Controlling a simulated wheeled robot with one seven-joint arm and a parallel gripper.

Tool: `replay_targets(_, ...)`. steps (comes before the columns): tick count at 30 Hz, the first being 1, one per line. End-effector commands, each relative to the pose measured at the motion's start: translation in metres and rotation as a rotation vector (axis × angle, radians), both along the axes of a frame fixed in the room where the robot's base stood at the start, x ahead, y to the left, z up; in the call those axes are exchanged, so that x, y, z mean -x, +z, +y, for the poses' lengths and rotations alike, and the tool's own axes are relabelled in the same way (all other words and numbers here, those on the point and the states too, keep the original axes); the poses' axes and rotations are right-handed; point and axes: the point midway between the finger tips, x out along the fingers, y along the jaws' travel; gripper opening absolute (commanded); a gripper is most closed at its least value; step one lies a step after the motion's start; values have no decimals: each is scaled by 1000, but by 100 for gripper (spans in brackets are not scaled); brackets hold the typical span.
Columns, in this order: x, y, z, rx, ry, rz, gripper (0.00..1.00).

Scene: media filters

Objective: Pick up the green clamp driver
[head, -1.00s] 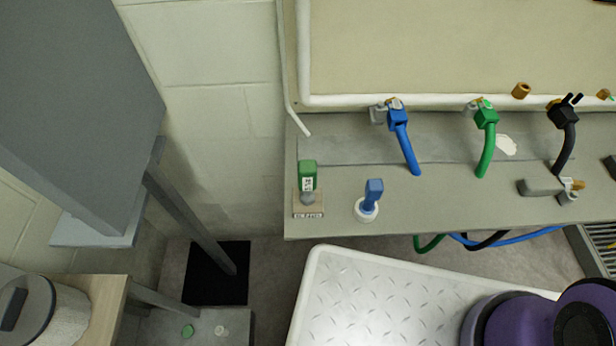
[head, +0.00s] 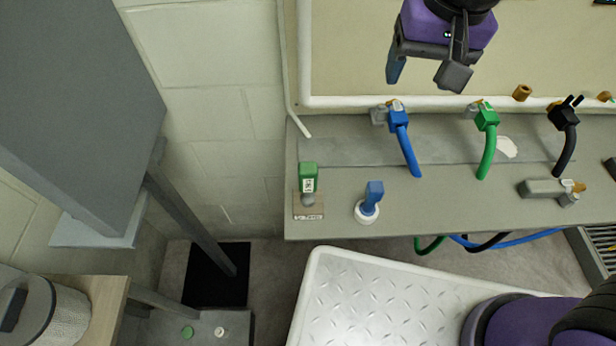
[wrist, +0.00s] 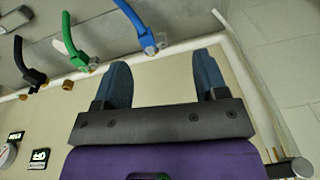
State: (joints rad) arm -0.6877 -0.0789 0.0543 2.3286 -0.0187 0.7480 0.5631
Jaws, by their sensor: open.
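The green clamp driver (head: 308,178) stands upright on a small labelled base at the left end of the grey shelf. It has a green block top and a grey lower part. My gripper (head: 424,75) is open and empty. In the head view it appears above and right of the driver, in front of the cream panel and apart from everything. Its two blue-grey fingers (wrist: 163,80) stand wide apart in the wrist view. The driver cannot be made out in the wrist view.
A blue-handled tool (head: 374,194) in a white round holder stands just right of the driver. Blue (head: 407,150), green (head: 488,150) and black (head: 569,150) hoses rise farther right. A grey cabinet (head: 70,90) is at left.

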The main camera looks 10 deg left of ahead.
Motion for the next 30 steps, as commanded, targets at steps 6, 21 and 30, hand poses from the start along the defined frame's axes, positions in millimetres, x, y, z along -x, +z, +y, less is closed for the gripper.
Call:
replay_targets(6, 33, -54, 80, 50, 60, 74, 66)
replay_targets(21, 70, -118, 131, 93, 88, 116, 66)
replay_targets(30, 70, -151, 131, 91, 88, 114, 66)
